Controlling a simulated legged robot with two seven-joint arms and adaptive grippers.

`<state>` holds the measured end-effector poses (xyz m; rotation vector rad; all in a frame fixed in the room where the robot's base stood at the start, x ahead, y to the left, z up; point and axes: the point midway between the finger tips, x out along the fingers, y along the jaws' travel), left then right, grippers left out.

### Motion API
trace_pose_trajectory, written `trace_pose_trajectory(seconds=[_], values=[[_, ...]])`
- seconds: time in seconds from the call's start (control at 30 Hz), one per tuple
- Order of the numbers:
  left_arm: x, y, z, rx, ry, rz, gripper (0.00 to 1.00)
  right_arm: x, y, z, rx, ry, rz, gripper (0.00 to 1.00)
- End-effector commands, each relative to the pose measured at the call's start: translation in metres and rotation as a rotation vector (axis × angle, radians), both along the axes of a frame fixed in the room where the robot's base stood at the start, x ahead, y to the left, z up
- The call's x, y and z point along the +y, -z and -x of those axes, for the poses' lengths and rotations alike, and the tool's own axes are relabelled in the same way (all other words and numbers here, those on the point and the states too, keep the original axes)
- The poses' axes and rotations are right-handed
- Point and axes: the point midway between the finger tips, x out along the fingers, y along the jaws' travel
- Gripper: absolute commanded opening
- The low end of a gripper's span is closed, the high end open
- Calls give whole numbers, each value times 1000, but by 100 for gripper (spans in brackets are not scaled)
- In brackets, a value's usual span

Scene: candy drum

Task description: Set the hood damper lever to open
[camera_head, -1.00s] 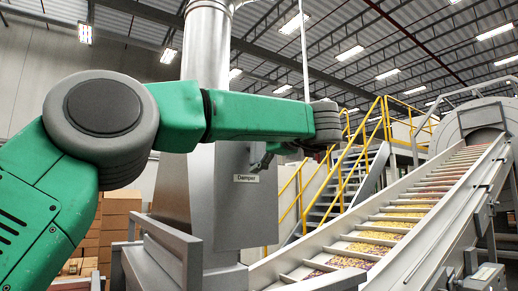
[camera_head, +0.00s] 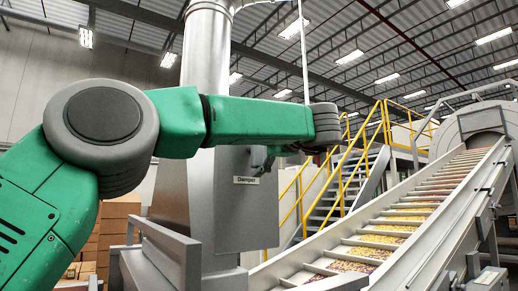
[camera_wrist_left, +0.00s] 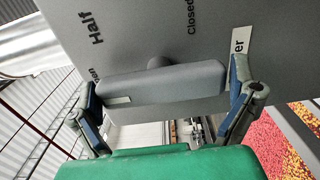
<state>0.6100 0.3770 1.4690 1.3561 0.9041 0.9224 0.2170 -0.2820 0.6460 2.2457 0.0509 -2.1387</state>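The damper lever (camera_wrist_left: 160,85) is a grey bar on a round hub, on the grey hood panel (camera_wrist_left: 130,30) in the left wrist view. The panel reads "Half", "Closed" and a partly hidden "en" near the lever's left end. My left gripper (camera_wrist_left: 165,108) is open, with one blue-padded finger beyond each end of the bar. Whether either finger touches it I cannot tell. In the head view the hood (camera_head: 205,200) has a "Damper" label (camera_head: 246,180); my arm crosses in front and the gripper's fingers are not clear there. My right gripper is not in view.
A conveyor (camera_head: 385,240) with candy rises to a drum (camera_head: 470,125) on the right. Yellow-railed stairs (camera_head: 335,190) stand behind it. A grey metal frame (camera_head: 165,250) is at the hood's lower left, with cardboard boxes (camera_head: 115,220) behind.

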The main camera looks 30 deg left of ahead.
Motion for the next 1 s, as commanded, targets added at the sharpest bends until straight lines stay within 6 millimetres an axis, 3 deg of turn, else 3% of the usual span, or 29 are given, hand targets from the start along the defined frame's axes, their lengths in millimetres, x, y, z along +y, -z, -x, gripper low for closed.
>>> trace_pose_trajectory(seconds=[0.27,0.7,1.0], values=[[-17,1,6,4,1,-2,100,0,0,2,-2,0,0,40],[-97,1,37,2,2,-2,100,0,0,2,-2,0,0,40],[-111,2,43,2,0,0,100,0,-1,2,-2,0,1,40]])
